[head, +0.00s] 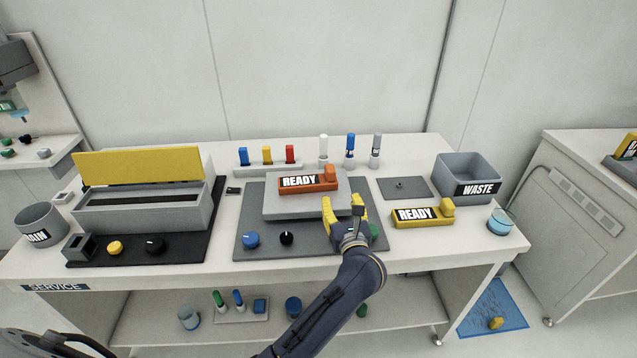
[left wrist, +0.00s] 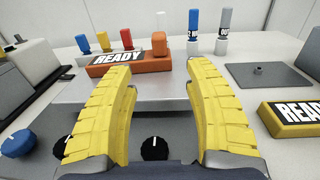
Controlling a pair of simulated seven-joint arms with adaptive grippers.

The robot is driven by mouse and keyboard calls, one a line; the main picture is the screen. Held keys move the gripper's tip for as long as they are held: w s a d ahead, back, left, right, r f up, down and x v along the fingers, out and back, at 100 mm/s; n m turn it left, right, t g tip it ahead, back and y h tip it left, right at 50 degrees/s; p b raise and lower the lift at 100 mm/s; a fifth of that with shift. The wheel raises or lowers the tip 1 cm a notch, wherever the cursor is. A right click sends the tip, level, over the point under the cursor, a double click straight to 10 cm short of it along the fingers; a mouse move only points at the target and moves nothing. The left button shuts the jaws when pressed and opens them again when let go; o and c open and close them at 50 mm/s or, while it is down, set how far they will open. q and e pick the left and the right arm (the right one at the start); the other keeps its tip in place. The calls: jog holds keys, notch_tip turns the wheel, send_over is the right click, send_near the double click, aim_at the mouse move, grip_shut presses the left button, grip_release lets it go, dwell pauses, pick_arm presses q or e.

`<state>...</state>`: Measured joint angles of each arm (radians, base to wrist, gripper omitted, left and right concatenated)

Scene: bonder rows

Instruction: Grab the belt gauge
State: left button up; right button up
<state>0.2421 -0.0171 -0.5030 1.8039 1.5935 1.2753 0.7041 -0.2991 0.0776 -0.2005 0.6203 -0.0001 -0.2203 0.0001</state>
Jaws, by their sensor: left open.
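No label reading belt gauge is legible, so I cannot tell which thing it is. An orange READY block (head: 308,180) lies on a raised grey plate (head: 290,208). A yellow READY block (head: 422,213) lies to the right on the bench. Behind stand a white tube (head: 323,150), a blue labelled tube (head: 350,150) and a grey labelled tube (head: 376,150), all upright. My left gripper (head: 343,200) has yellow fingers and is open and empty at the raised plate's right front. In the left wrist view the orange block (left wrist: 128,63) shows ahead, apart from the fingers. My right gripper is out of view.
An open grey box with a yellow lid (head: 138,164) stands left. Blue (head: 251,240) and black (head: 287,239) knobs sit on the dark mat's front. A small rack (head: 268,171) stands behind.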

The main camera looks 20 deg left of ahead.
aim_at(332, 174)
pick_arm(q)
jog(key=x, duration=1.5)
jog(key=shift+w+a+r, duration=0.15)
jog(key=shift+w+a, duration=0.1)
jog(key=shift+c, duration=0.2)
grip_shut()
